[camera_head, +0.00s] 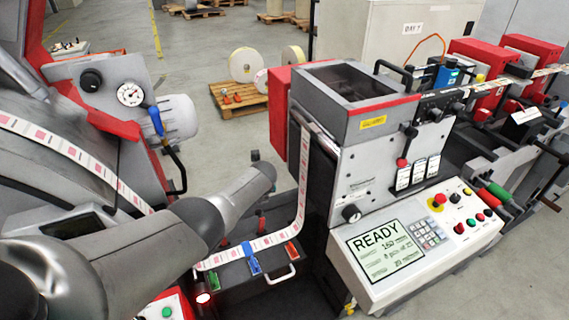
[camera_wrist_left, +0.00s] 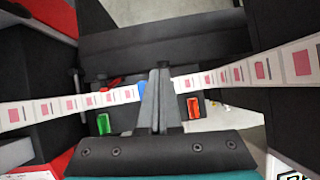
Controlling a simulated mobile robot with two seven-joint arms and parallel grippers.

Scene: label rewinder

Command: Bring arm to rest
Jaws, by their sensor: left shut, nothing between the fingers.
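My left gripper (camera_wrist_left: 160,72) shows in the left wrist view, its grey fingers closed together and empty. The fingers stand in front of the printed label strip (camera_wrist_left: 100,98) and partly hide a blue piece behind them. I cannot tell whether they touch the strip. In the head view my left arm (camera_head: 150,240) reaches in from the lower left; its gripper cannot be made out there. My right gripper is in neither view.
The strip (camera_head: 265,240) runs past green (camera_head: 214,280), blue (camera_head: 255,266) and red (camera_head: 291,250) pieces on the machine. A control panel with a READY screen (camera_head: 385,250) stands right. A pallet (camera_head: 238,98) with rolls stands behind; open floor surrounds it.

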